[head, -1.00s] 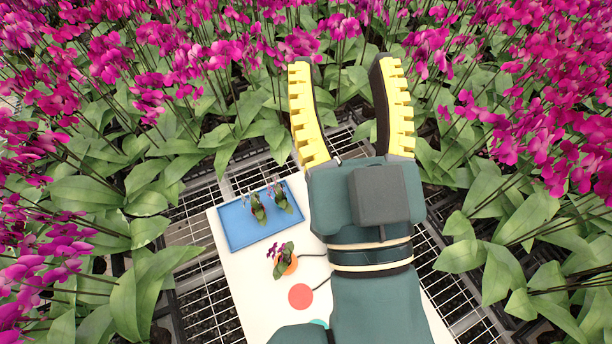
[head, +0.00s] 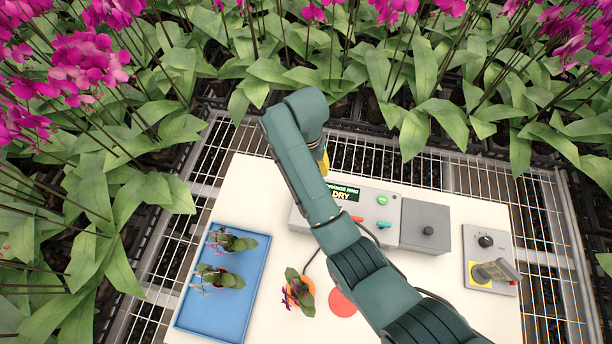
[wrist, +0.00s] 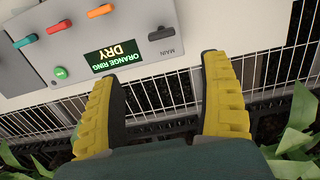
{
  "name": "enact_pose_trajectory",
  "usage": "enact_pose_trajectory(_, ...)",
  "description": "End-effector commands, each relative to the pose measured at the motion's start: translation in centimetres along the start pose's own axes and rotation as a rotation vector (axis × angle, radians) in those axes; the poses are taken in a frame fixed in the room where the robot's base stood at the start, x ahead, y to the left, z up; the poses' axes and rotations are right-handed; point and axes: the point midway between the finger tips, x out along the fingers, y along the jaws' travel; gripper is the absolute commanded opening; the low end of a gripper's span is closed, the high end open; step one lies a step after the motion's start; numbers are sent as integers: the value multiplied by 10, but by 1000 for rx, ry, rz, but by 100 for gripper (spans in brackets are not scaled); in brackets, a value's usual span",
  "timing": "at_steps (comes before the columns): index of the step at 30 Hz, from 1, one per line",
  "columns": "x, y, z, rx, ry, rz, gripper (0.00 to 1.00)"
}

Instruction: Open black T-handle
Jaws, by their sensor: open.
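A black handle (wrist: 162,33) sits beside the MAIN label on the grey control panel (wrist: 95,30) in the wrist view. It looks like a short dark bar. In the head view my arm hides that end of the panel (head: 372,197). My gripper (wrist: 160,75) is open and empty, its two yellow fingers wide apart off the panel's edge, with the handle beyond them. In the head view only a bit of yellow finger (head: 323,163) shows beside my arm.
The panel has a lit ORANGE RING DRY display (wrist: 115,57) and coloured levers. A grey box with a black knob (head: 428,231) adjoins it. A blue tray (head: 247,302) with plants, an orange-potted orchid (head: 299,291) and a dial unit (head: 487,243) stand on the white board.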

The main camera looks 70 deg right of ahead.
Motion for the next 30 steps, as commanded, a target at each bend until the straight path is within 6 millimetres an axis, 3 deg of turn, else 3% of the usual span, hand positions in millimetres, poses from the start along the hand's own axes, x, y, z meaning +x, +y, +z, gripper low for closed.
enact_pose_trajectory(1,21,0,0,-1,-1,1,78)
enact_pose_trajectory(3,39,0,0,-2,-1,0,78)
enact_pose_trajectory(15,123,0,1,-4,-1,0,78)
enact_pose_trajectory(21,143,-1,0,-4,2,-1,78)
enact_pose_trajectory(29,145,-1,0,-5,2,-2,78)
enact_pose_trajectory(30,145,-1,0,-5,2,-2,74)
